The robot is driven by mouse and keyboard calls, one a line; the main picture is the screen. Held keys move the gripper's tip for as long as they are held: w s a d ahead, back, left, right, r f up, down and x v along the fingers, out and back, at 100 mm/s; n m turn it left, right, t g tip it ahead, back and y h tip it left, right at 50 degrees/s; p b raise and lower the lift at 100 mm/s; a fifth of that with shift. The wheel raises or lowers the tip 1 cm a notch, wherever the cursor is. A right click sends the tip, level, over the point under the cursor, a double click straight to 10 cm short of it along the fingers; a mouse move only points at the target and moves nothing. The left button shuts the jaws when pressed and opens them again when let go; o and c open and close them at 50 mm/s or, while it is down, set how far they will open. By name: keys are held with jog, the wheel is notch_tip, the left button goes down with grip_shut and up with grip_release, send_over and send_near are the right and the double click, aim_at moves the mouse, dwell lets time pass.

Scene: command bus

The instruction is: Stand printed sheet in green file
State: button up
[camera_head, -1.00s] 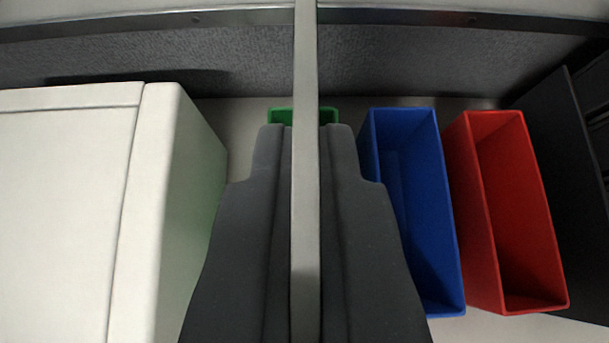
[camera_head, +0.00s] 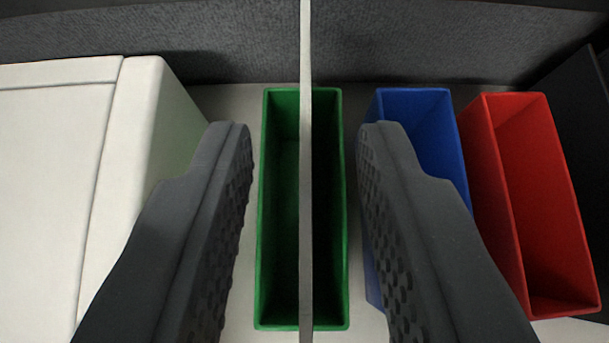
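The printed sheet (camera_head: 305,200) shows edge-on as a thin pale upright strip, running from the top to the bottom of the picture. It lines up with the opening of the green file (camera_head: 347,210) and crosses in front of its far and near rims. Its lower edge is hidden, so I cannot tell how deep it sits in the file. My gripper (camera_head: 303,130) is open, with one dark ridged finger on each side of the sheet and a clear gap to both. The fingers are also on either side of the green file in the picture.
A blue file (camera_head: 425,125) stands to the right, partly behind my right finger. A red file (camera_head: 540,200) stands beyond it. A large white box (camera_head: 50,180) is at the left. A grey panel (camera_head: 400,45) runs along the back.

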jog(key=b+v, duration=0.1)
jog(key=v, duration=1.2)
jog(key=shift+s+r, duration=0.15)
jog(key=shift+s, duration=0.2)
dwell(0.4)
jog(key=a+r+t+b, duration=0.1)
jog(key=a+r+b, duration=0.15)
jog(key=r, duration=1.05)
jog(key=a+r+t+b, duration=0.1)
jog(key=a+r, duration=0.3)
jog(key=r, duration=0.8)
jog(key=s+a+r+t+b, duration=0.1)
jog(key=s+a+r, duration=0.3)
jog(key=s+r, duration=0.3)
jog(key=s+a+r+t+b, duration=0.1)
jog(key=s+a+r, duration=0.4)
jog(key=r, duration=0.8)
jog(key=shift+v, duration=0.9)
